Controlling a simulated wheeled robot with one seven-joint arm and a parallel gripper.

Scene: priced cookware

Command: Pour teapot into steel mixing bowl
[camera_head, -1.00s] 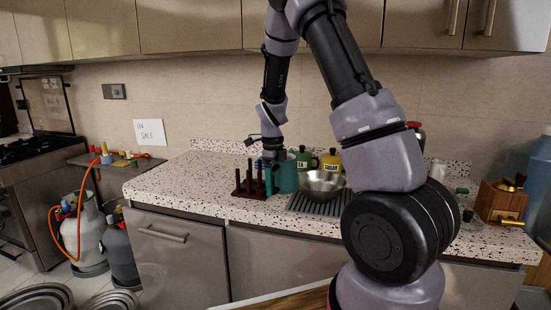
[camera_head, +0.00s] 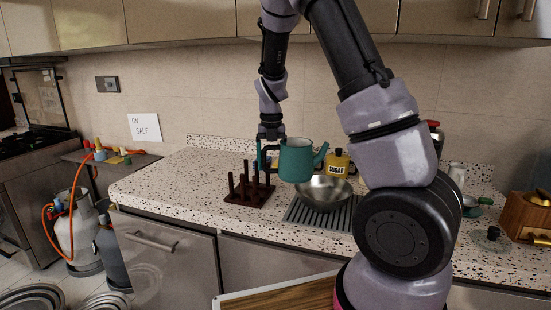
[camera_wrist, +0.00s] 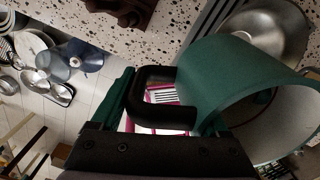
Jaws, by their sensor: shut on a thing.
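A teal teapot (camera_head: 297,160) hangs in the air above the counter, its spout toward the right. My gripper (camera_head: 269,150) is shut on its black handle at the left side. In the wrist view the teapot (camera_wrist: 225,75) shows its open top and its black handle (camera_wrist: 160,98) between the fingers. The steel mixing bowl (camera_head: 324,194) stands on the counter just below and to the right of the teapot. It also shows in the wrist view (camera_wrist: 283,25), partly behind the teapot. The teapot looks roughly upright. Its contents cannot be made out.
A dark peg rack (camera_head: 250,188) stands left of the bowl. The bowl rests on a ribbed grey drainer (camera_head: 297,210). A yellow sugar canister (camera_head: 337,164) stands behind the bowl. A wooden grinder (camera_head: 527,215) is at far right. The counter's left part is clear.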

